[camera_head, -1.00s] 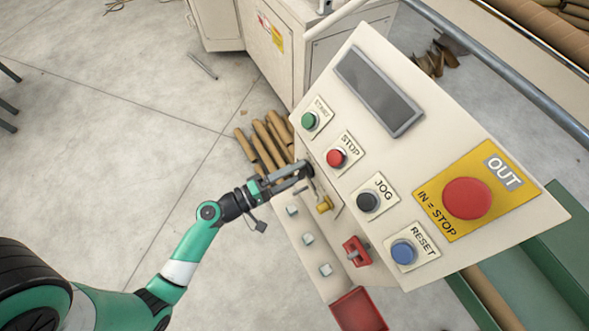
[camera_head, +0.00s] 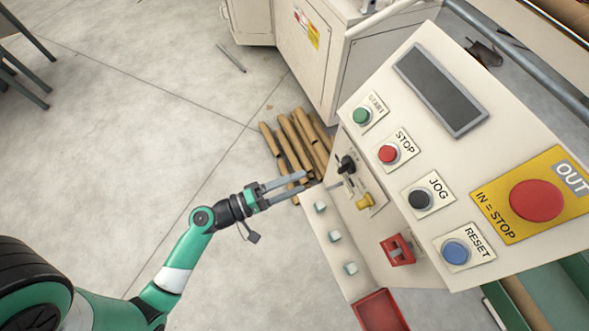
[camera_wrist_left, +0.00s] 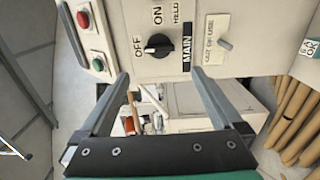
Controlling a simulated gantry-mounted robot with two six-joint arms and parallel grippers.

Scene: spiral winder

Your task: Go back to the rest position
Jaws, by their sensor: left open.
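My left gripper (camera_head: 296,186) is open and empty. In the head view it is just left of the control panel (camera_head: 400,85), clear of the black rotary switch (camera_head: 346,164) on the panel's side face. In the left wrist view the left gripper (camera_wrist_left: 160,95) has its two fingers spread wide. The black switch knob (camera_wrist_left: 158,45) shows beyond the fingertips, by the OFF, ON and MAIN labels. A gap lies between the fingers and the knob. My right gripper is not in view.
The panel carries a green START button (camera_head: 361,116), a red STOP button (camera_head: 388,153) and a large red stop button (camera_head: 537,200). A yellow knob (camera_head: 366,201) and a red switch (camera_head: 398,250) sit below the rotary switch. Cardboard tubes (camera_head: 295,145) lie behind my gripper. Open floor (camera_head: 120,140) is at left.

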